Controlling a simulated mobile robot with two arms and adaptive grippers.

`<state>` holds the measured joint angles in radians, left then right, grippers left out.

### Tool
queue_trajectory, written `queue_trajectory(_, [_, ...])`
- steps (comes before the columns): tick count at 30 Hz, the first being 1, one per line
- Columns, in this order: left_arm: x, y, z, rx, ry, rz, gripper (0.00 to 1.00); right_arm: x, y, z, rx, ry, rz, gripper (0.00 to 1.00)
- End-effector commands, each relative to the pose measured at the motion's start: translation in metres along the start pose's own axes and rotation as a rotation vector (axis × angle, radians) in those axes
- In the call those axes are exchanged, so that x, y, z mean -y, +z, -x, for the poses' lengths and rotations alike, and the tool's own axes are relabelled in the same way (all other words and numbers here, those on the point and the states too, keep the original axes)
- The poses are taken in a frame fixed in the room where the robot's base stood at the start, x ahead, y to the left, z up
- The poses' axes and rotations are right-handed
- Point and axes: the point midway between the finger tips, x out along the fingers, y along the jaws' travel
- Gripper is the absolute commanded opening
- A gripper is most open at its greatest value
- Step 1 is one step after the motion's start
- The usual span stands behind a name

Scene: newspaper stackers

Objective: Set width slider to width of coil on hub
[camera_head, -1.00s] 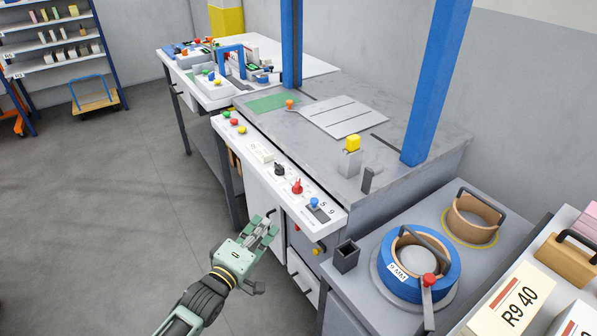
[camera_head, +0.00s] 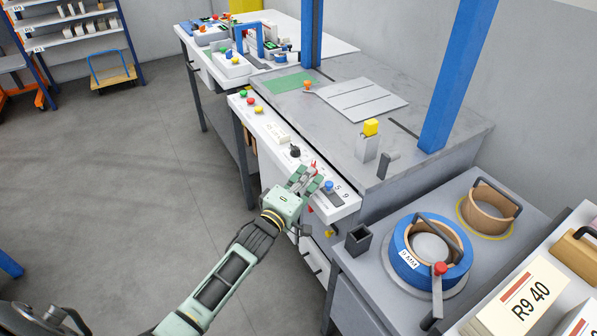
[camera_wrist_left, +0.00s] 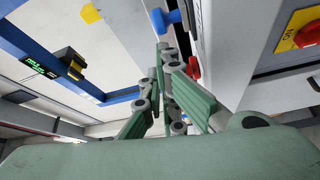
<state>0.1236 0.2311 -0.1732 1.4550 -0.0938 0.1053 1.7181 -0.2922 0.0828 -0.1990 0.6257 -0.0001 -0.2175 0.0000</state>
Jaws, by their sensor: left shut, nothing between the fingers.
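The width slider has a blue knob (camera_head: 329,186) in a dark slot on the white control panel, near the printed numbers 5 and 9. The knob appears nearer the 5 side, though the exact setting is hard to read. The blue coil (camera_head: 404,262) lies on the round hub at the right, with a white label ending in MM; its digit is blurred. My left gripper (camera_head: 311,174) is shut and empty at the panel, between the red knob and the blue knob. In the left wrist view the blue knob (camera_wrist_left: 172,18) is just beyond the fingertips. My right gripper is not in view.
A red knob (camera_wrist_left: 193,68) is close beside my left fingers. A black knob (camera_head: 295,151) and several buttons are farther along the panel. A dark square cup (camera_head: 358,240) stands on the coil table's edge. A brown coil (camera_head: 489,206) lies behind the blue one.

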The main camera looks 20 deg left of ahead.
Motion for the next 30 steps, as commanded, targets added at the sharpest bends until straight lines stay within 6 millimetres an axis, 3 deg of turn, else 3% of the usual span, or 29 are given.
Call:
queue_trajectory(14, [0.000,0.008,0.004,-0.001,-0.002,0.000,0.00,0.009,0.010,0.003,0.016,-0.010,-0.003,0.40])
queue_trajectory(22, [-0.009,0.041,0.021,0.000,-0.003,0.004,0.00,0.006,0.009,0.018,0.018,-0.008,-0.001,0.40])
queue_trajectory(30, [-0.008,0.046,0.024,0.000,-0.002,0.000,0.00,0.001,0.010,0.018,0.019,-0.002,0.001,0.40])
